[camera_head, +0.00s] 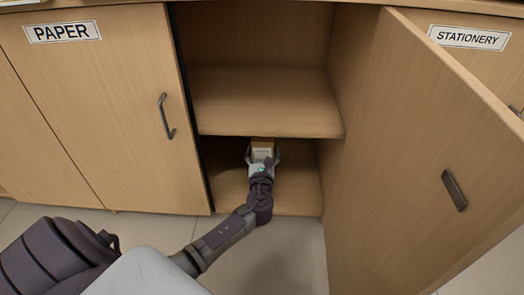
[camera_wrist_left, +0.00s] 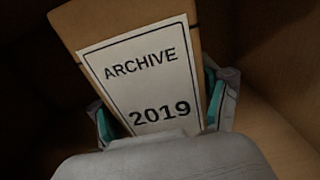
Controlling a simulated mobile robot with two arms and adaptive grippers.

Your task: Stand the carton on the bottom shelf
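The carton (camera_head: 262,145) is brown with a white label and is inside the bottom compartment of the open cupboard. In the left wrist view the carton (camera_wrist_left: 178,22) fills the middle, and its label reads ARCHIVE 2019. My left gripper (camera_head: 262,157) reaches in from the front, with a finger on each side of the carton; the teal finger pads (camera_wrist_left: 160,105) show against its sides. The bottom shelf (camera_head: 300,197) is bare around my arm. My gripper and wrist hide the carton's base, so I cannot tell whether it touches the shelf. My right gripper is not in view.
The middle shelf (camera_head: 265,103) is empty and overhangs the carton's top closely. The open door (camera_head: 425,150) swings out on the right. The closed PAPER door (camera_head: 100,110) is on the left. A STATIONERY label (camera_head: 469,38) is at the upper right.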

